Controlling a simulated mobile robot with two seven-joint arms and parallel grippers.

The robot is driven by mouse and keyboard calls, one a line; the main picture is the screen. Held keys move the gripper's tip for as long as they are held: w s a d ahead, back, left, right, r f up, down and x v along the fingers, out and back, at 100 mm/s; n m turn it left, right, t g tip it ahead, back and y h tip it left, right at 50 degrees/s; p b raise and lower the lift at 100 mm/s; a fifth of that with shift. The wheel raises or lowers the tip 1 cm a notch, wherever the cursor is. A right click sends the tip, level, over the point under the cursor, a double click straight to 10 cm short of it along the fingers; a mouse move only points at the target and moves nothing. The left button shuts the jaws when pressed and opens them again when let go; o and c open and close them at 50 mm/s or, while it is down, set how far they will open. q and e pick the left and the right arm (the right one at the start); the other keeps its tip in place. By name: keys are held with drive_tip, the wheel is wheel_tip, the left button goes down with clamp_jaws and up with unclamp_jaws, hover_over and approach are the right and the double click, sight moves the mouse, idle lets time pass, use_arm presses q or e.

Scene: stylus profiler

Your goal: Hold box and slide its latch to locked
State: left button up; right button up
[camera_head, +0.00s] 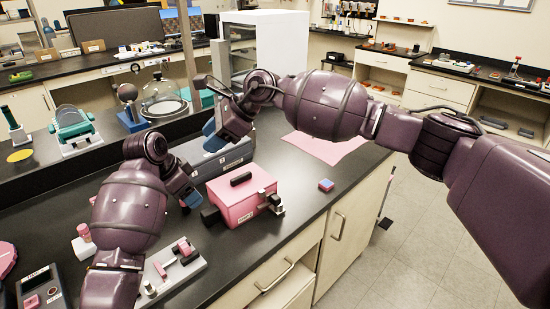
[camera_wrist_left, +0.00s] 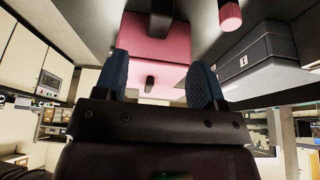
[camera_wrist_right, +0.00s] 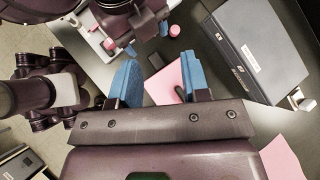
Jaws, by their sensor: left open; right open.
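The pink box (camera_head: 242,193) sits on the dark bench with a black handle on its lid. A small metal and dark latch (camera_head: 272,202) is on its right side; its position is too small to tell. A black block (camera_head: 209,215) sticks out of its left side. My left gripper (camera_head: 188,197) is open just left of the box; in the left wrist view the box (camera_wrist_left: 155,70) shows ahead between the fingers, and contact cannot be told. My right gripper (camera_head: 218,140) is open and empty above the bench behind the box. The box also shows partly in the right wrist view (camera_wrist_right: 166,86).
A grey case (camera_head: 222,158) stands just behind the box. A small blue and pink block (camera_head: 326,185) lies right of it, near the front edge. A pink sheet (camera_head: 328,147) lies farther back. A metal plate with fittings (camera_head: 172,268) and a pink cylinder (camera_head: 84,232) are front left.

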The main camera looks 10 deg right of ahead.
sight(207, 212)
use_arm(q)
drive_tip(key=shift+x, duration=5.4)
use_arm(e)
drive_tip(key=d+f+n+h, duration=0.3)
drive_tip(key=d+f+h, duration=0.1)
drive_tip(key=d, duration=0.3)
drive_tip(key=d+f+n+g+h, duration=0.1)
drive_tip(key=d+f+n+h, duration=0.3)
drive_tip(key=d, duration=0.3)
drive_tip(key=shift+w+d+h, duration=0.25)
drive_tip(key=shift+w+h, duration=0.05)
drive_tip(key=shift+h, duration=0.3)
use_arm(q)
drive_tip(key=shift+c, duration=0.5)
clamp_jaws()
use_arm(e)
drive_tip(key=shift+o, duration=0.6)
drive_tip(key=shift+a+f, duration=0.1)
drive_tip(key=shift+f, duration=0.05)
